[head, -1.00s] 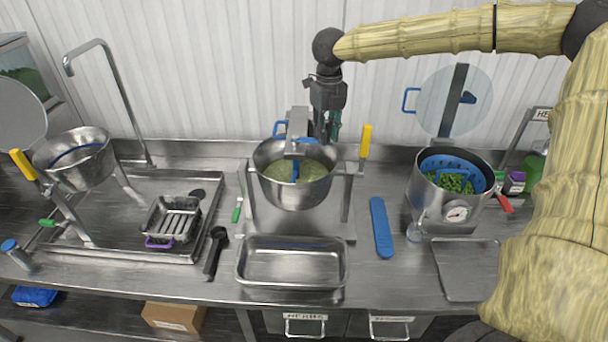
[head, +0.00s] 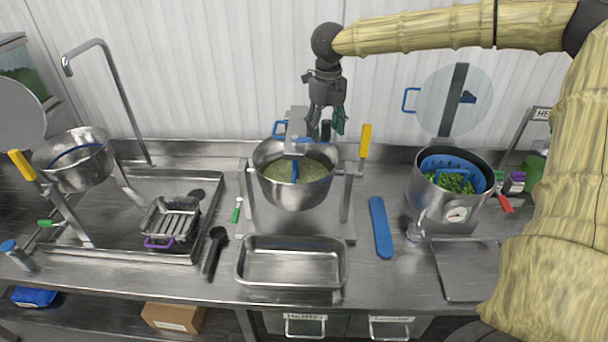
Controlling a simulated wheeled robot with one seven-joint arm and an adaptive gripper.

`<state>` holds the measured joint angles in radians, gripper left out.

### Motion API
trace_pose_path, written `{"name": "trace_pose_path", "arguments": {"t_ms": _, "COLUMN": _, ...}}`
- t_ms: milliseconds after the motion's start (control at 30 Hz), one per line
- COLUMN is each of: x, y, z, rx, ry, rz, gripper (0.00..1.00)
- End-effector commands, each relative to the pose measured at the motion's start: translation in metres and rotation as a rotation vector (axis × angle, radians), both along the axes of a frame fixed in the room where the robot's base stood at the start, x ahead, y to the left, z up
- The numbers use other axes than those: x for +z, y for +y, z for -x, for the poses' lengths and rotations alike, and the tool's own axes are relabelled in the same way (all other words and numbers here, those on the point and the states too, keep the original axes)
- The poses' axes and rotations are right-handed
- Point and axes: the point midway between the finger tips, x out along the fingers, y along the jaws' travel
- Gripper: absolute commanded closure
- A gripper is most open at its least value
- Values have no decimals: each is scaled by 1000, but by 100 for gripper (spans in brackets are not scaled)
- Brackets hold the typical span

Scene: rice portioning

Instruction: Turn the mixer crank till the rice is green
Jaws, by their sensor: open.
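The mixer bowl (head: 296,193) is a steel bowl held in a stand at the middle of the counter. A grey drive arm (head: 298,140) reaches over the bowl from behind. A black knob (head: 325,131), seemingly the crank's handle, shows behind the bowl. A yellow handle (head: 366,140) stands upright at the stand's right. My gripper (head: 328,118) points down behind the bowl, open and empty, its fingers at about the knob's height; whether they touch it I cannot tell.
An empty steel tray (head: 291,285) lies in front of the mixer. A blue flat tool (head: 381,228) lies to its right, then a pot (head: 442,205) with green herbs in a blue basket. A sink (head: 185,240) with a rack and a second bowl (head: 75,162) are left.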

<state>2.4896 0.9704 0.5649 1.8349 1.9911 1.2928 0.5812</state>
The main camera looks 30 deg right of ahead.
Motion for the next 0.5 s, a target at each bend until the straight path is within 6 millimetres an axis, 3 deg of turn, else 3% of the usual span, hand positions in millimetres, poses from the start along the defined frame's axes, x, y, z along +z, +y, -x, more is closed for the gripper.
{"name": "trace_pose_path", "arguments": {"t_ms": 500, "x": 47, "y": -1, "z": 0, "rx": 0, "ry": -2, "rz": 0, "gripper": 43}}
